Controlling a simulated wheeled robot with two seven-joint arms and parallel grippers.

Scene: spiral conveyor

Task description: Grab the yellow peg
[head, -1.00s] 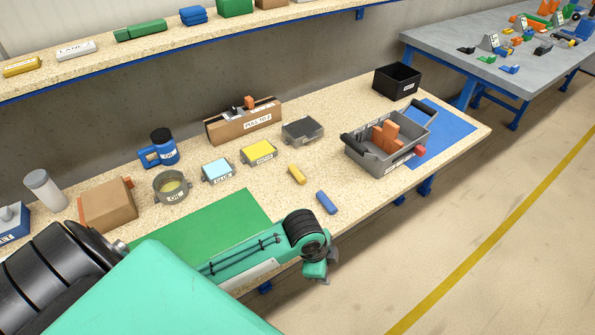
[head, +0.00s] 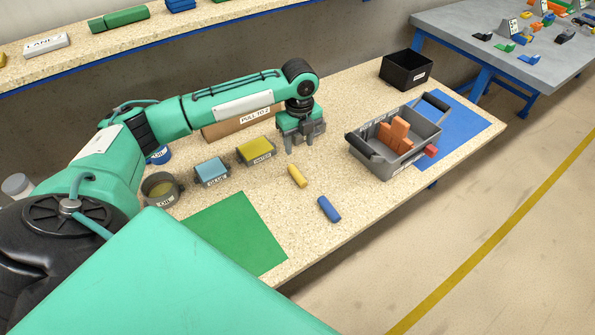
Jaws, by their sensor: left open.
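The yellow peg (head: 297,175) lies on the speckled bench top, just behind and to the left of a blue peg (head: 329,209). My left gripper (head: 303,143) points down above the bench, behind the yellow peg in the picture. Its fingers are apart with nothing between them, and it does not touch the peg. My right gripper does not show in the head view.
A grey tote (head: 408,171) with orange blocks stands to the right, partly on a blue mat (head: 465,125). A black bin (head: 407,72) stands behind it. Small yellow (head: 256,150) and light blue (head: 211,171) trays stand left. A green mat (head: 232,235) lies in front.

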